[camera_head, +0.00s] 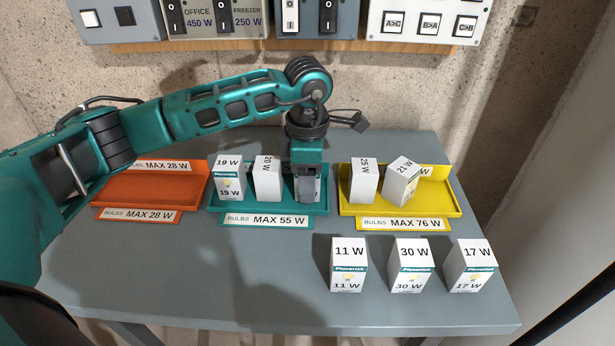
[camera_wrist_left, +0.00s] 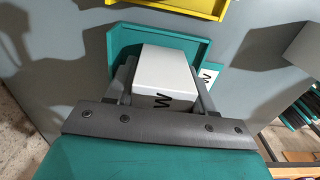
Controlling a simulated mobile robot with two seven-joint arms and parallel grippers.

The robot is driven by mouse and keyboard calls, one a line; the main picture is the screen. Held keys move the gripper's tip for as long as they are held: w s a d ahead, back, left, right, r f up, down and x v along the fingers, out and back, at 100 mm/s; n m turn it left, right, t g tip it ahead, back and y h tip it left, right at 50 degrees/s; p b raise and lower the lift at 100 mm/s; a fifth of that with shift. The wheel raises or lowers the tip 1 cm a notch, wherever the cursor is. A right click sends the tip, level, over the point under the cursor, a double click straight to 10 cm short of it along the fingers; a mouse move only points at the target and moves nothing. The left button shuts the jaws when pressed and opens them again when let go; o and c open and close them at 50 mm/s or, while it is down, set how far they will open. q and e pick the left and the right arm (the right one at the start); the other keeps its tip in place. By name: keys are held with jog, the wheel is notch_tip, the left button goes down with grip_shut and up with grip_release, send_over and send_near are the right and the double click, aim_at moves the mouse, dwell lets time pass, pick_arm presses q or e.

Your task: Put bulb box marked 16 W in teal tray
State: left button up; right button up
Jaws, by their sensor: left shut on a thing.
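My left gripper (camera_head: 308,192) points down over the right part of the teal tray (camera_head: 262,206), labelled MAX 55 W. It is shut on a white bulb box, which shows clearly in the left wrist view (camera_wrist_left: 165,72) between the fingers. Only a "W" is readable on that box; its number is hidden. The fingers hide most of it in the head view, and I cannot tell whether it touches the tray floor. Boxes marked 19 W (camera_head: 229,177) and 20 W (camera_head: 267,179) stand in the tray's left part. My right gripper is not in view.
An orange tray (camera_head: 150,190), MAX 28 W, is empty at left. A yellow tray (camera_head: 440,202), MAX 76 W, holds a 25 W box (camera_head: 363,182) and a tilted 21 W box (camera_head: 401,184). Boxes 11 W (camera_head: 347,268), 30 W (camera_head: 411,268) and 17 W (camera_head: 472,268) stand in front.

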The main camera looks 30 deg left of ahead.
pick_arm(q)
jog(key=shift+f, duration=0.2)
jog(key=o, duration=0.7)
jog(key=shift+o, duration=0.2)
jog(key=shift+r, duration=0.1)
notch_tip(320, 180, up, 12)
jog(key=shift+r, duration=0.15)
